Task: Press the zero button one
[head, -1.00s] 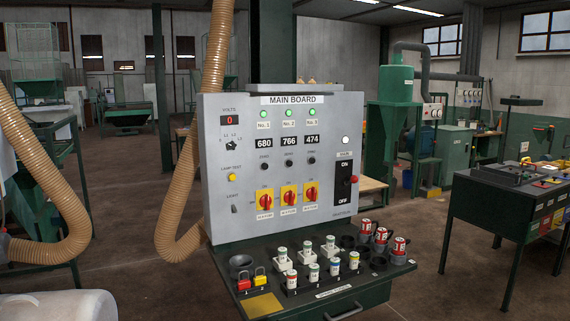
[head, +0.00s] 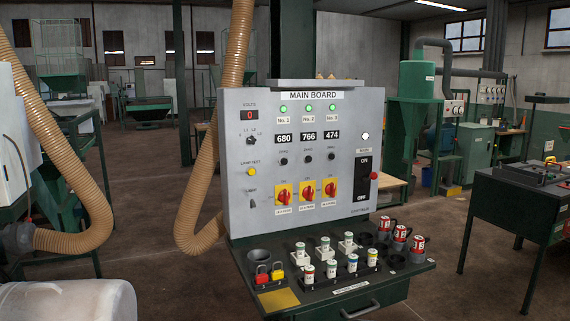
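The main board (head: 235,130) is a grey upright panel in the middle of the head view. Three small black zero buttons sit in a row under the number displays: button one (head: 284,161) under 680, button two (head: 309,159) under 766 and button three (head: 332,157) under 474. Their labels are too small to read surely. Three green lamps (head: 308,108) are lit above, marked No. 1 to No. 3. Neither of my grippers is in view.
A shelf (head: 290,299) below the board holds several small labelled bottles, red and yellow padlocks (head: 269,275) and red-labelled cans (head: 400,238). A tan hose (head: 205,170) hangs left of the board. A dark table (head: 510,195) stands at the right. Floor between is clear.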

